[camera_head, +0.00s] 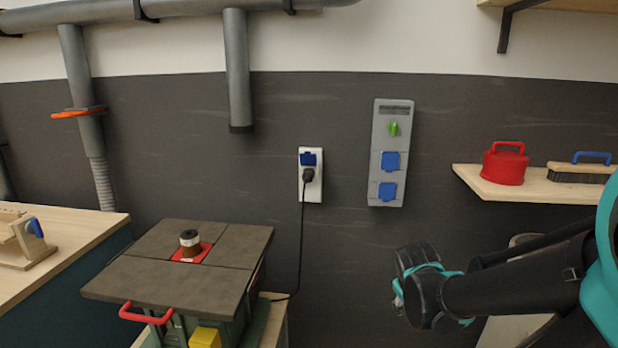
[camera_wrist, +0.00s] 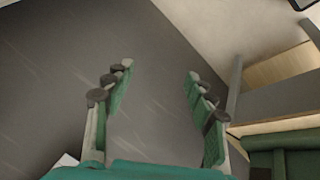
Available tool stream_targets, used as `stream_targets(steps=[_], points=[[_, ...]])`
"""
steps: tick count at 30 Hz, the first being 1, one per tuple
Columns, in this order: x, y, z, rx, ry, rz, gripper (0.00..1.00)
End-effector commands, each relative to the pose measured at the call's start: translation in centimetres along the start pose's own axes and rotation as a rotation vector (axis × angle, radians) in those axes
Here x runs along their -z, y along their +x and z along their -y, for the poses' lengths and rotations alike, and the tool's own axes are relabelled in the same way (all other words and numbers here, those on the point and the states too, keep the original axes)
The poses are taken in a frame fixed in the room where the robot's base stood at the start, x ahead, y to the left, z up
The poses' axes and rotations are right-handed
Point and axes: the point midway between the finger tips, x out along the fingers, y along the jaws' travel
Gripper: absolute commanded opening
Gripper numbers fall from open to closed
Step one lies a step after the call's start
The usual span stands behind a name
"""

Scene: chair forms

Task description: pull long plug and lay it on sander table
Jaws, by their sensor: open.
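A black plug (camera_head: 308,175) sits in the lower socket of a white wall outlet (camera_head: 312,192); the upper socket has a blue cover. Its black cord (camera_head: 301,240) hangs down the wall to the sander. The sander table (camera_head: 150,245) is a grey-brown top with a dark spindle (camera_head: 190,240) in a red insert. My gripper (camera_wrist: 158,72) is open and empty in the wrist view, its green fingers apart, with bare dark wall beyond them. In the head view my arm comes in from the right, below and right of the outlet; its fingers are not clear there.
A grey panel (camera_head: 388,150) with two blue-covered sockets and a green fitting (camera_head: 393,129) is right of the outlet. A shelf (camera_head: 520,190) holds a red canister (camera_head: 505,165) and a brush (camera_head: 580,172). A workbench (camera_head: 75,235) stands left; a pipe (camera_head: 238,80) hangs above.

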Motion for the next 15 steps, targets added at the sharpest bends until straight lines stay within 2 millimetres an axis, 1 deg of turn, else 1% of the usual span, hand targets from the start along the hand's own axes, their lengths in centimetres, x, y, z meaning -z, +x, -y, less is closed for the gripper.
stream_targets(steps=[1, 2, 3, 5, 6, 7, 8, 9, 11, 12, 14, 15], points=[[3.1, 0.0, -1.2, -0.073, -0.179, -0.022, 0.55], [4.9, -0.1, -1.9, -0.122, -0.29, -0.033, 0.55], [7.3, -0.4, -2.7, -0.19, -0.438, -0.044, 0.55], [11.0, -0.9, -3.5, -0.291, -0.649, -0.056, 0.55], [13.5, -1.4, -3.8, -0.357, -0.783, -0.06, 0.55], [15.4, -1.8, -3.8, -0.408, -0.882, -0.062, 0.55], [17.2, -2.2, -3.8, -0.458, -0.976, -0.062, 0.55], [19.7, -2.9, -3.5, -0.526, -1.099, -0.06, 0.55], [23.2, -4.0, -2.9, -0.628, -1.274, -0.052, 0.55], [25.6, -4.8, -2.2, -0.698, -1.385, -0.044, 0.55], [28.9, -6.1, -0.8, -0.804, -1.543, -0.026, 0.55], [30.9, -7.0, 0.2, -0.875, -1.641, -0.01, 0.55]])
